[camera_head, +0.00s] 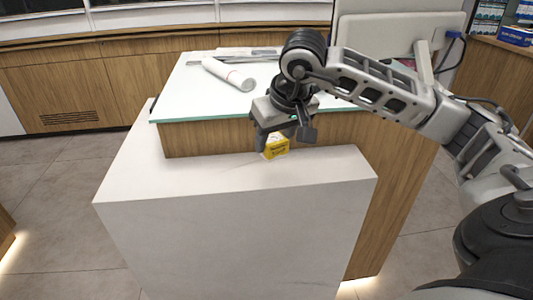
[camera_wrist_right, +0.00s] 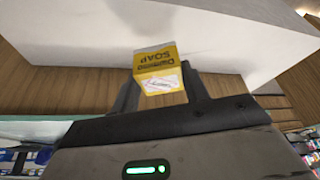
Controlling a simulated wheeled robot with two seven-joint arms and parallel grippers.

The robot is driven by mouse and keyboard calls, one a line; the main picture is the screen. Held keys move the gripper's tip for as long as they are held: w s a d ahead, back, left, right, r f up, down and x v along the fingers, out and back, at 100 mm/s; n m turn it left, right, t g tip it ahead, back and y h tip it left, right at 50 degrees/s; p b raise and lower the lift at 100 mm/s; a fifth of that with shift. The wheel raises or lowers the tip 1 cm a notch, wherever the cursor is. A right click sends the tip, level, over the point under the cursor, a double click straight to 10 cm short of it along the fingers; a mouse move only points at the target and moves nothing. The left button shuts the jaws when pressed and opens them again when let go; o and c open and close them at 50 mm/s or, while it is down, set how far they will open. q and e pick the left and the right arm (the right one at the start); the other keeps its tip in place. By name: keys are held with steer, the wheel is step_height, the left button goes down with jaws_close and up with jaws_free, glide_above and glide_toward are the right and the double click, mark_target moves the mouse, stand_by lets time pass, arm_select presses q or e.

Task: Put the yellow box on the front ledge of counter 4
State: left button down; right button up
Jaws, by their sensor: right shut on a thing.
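The yellow box (camera_head: 276,148) is a small soap carton with a white face, and it also shows in the right wrist view (camera_wrist_right: 158,66). My right gripper (camera_head: 283,142) is shut on it, with a finger on either side of the box in the right wrist view. The box is at the white front ledge (camera_head: 200,181) of the counter, close to the wooden riser behind the ledge. I cannot tell whether the box touches the ledge. My left gripper is not in view.
A glass top (camera_head: 185,103) lies behind and above the ledge. On it lie a white rolled tube (camera_head: 228,74) and flat items behind it. A monitor (camera_head: 395,32) stands at the back right. The ledge is bare to the left of the box.

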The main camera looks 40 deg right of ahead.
steer(key=shift+w+a+f, duration=0.15)
steer(key=shift+w+f, duration=0.6)
steer(key=shift+f, duration=0.2)
steer(key=shift+w+f, duration=0.15)
steer(key=shift+f, duration=0.75)
steer(key=shift+w+f, duration=0.1)
steer(key=shift+f, duration=0.8)
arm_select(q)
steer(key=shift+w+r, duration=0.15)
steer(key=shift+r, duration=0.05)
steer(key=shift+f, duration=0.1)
arm_select(e)
steer(key=shift+f+b, duration=0.25)
steer(key=shift+b, duration=0.05)
steer(key=o, duration=1.1)
steer(key=shift+r, duration=0.1)
